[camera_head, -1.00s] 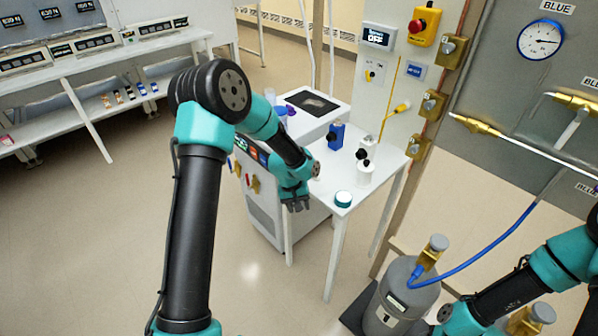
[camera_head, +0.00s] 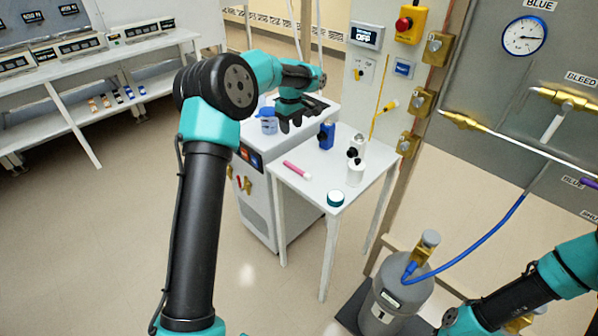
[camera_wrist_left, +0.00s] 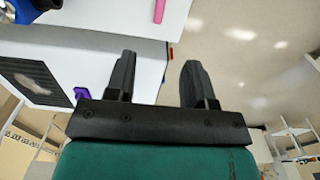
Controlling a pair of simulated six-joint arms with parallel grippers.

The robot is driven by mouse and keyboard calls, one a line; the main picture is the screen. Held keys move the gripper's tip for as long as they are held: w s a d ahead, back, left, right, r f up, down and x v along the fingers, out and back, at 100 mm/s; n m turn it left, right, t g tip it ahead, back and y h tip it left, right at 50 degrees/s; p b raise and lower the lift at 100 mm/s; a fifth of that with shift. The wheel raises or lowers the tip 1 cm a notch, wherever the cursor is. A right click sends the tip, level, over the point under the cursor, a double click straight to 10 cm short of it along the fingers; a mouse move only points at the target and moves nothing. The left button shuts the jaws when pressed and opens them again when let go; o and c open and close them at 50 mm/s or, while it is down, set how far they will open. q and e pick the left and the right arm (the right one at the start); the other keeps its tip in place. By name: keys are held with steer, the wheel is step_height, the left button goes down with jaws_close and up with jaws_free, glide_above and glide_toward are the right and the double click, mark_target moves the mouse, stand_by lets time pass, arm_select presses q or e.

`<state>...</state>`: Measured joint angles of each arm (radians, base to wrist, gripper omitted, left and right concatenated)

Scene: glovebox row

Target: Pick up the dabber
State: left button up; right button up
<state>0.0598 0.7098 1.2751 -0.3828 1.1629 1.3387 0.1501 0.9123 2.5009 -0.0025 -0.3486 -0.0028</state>
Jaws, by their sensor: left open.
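A pink stick (camera_head: 297,170) lies on the white side table (camera_head: 315,190); its end also shows at the top of the left wrist view (camera_wrist_left: 159,10). A white bottle with a black top (camera_head: 355,172) stands upright on the same table, to the right of the stick. I cannot tell which of these is the dabber. My left gripper (camera_head: 290,124) is open and empty, beyond and above the table's back left side, apart from both. In the left wrist view its two fingers (camera_wrist_left: 157,65) are spread with nothing between them.
A blue block-like item (camera_head: 327,135) and a teal-rimmed round jar (camera_head: 336,198) stand on the table. A clear blue cup (camera_head: 268,122) is beside my left gripper on the cabinet. A wall panel with a red button (camera_head: 404,24) rises behind. A grey cylinder (camera_head: 395,298) stands in front.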

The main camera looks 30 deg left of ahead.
arm_select(q)
glide_above(292, 165)
step_height(292, 165, down, 12)
steer(key=shift+f, duration=0.15)
stand_by(0.3)
steer(key=shift+d+f, duration=0.1)
steer(key=shift+f, duration=2.5)
jaws_close()
